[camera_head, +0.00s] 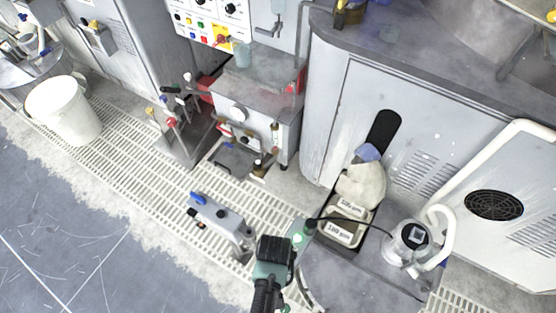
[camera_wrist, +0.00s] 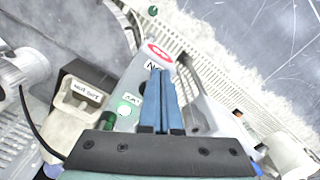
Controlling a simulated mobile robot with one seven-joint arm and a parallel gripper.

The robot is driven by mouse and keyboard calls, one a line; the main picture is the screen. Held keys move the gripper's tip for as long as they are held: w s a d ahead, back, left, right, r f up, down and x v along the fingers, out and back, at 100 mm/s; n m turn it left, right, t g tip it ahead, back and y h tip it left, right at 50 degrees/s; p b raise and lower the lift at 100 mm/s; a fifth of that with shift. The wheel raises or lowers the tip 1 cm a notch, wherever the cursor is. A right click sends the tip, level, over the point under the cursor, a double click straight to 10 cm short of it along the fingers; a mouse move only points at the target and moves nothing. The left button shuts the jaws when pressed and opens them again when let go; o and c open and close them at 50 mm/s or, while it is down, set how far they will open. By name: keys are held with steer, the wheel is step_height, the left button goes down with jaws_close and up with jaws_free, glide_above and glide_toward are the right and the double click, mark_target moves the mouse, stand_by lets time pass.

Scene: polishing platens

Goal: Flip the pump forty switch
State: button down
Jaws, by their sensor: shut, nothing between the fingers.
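In the wrist view, my gripper (camera_wrist: 164,72) is shut and empty, its two blue fingers side by side. Behind and beside the fingers is a pale grey housing (camera_wrist: 128,72). A small label (camera_wrist: 131,98) and a round green spot (camera_wrist: 123,111) sit on the housing, left of the fingers. I cannot read the label or make out the pump forty switch for certain. Contact between fingers and housing cannot be told. In the head view, my dark wrist hides the fingertips.
A grey box with a blue lever (camera_head: 220,218) is on the floor grating to the left. Open floor lies lower left.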

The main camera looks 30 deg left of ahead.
step_height(320, 180, up, 5)
steer(key=p, duration=0.4)
steer(key=shift+f, duration=0.15)
stand_by(0.4)
